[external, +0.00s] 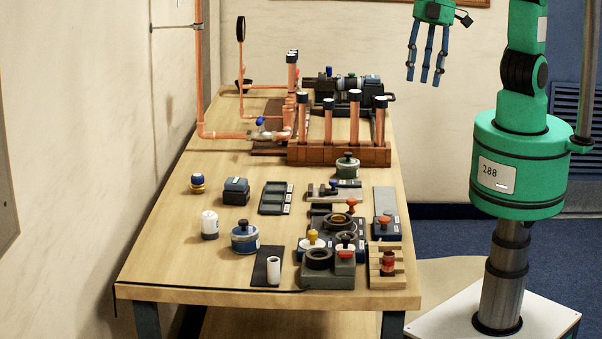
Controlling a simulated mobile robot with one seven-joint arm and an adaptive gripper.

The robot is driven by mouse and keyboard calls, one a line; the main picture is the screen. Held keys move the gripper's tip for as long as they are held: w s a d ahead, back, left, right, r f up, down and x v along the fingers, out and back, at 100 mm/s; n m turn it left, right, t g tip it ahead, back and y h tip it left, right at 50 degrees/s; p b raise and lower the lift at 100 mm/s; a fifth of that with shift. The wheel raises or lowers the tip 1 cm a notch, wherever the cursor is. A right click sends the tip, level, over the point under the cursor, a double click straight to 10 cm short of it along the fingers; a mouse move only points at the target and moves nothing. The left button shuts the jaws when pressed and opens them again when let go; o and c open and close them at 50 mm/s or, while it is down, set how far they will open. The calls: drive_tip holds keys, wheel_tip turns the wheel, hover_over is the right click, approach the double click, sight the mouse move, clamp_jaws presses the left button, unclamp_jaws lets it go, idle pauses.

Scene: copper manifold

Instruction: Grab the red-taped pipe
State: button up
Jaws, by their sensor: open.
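Several upright copper pipes with dark caps stand in a brown wooden rack (340,155) at the far half of the table. They include a left pipe (302,122), a second pipe (328,124), a third pipe (354,122) and a right pipe (380,124). At this size I cannot tell which pipe carries red tape. My gripper (424,80) is open and empty. Its blue fingers hang downward at the top of the view, to the right of the rack and higher in the picture, apart from every pipe.
Copper plumbing (235,134) with a blue-handled valve (261,121) runs left of the rack. A dark device (340,84) sits behind it. Jars, trays and fittings crowd the front of the wooden table (160,262), including a blue-grey pot (245,238). The table's front left is clear.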

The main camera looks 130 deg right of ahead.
drive_tip(key=w+a+f+g+p, duration=0.2)
drive_tip(key=w+a+f+p, duration=0.25)
drive_tip(key=w+f, duration=0.75)
drive_tip(key=n+p, duration=0.1)
drive_tip(key=p, duration=0.2)
hover_over(389, 253)
wheel_tip(389, 253, down, 12)
drive_tip(key=shift+d+r+g, duration=0.1)
drive_tip(key=shift+r+g, duration=0.05)
drive_tip(key=shift+g, duration=0.25)
drive_tip(key=shift+f, duration=4.3)
drive_tip(key=shift+f+p, duration=0.7)
drive_tip(key=shift+f, duration=1.9)
drive_tip(key=shift+c, duration=0.3)
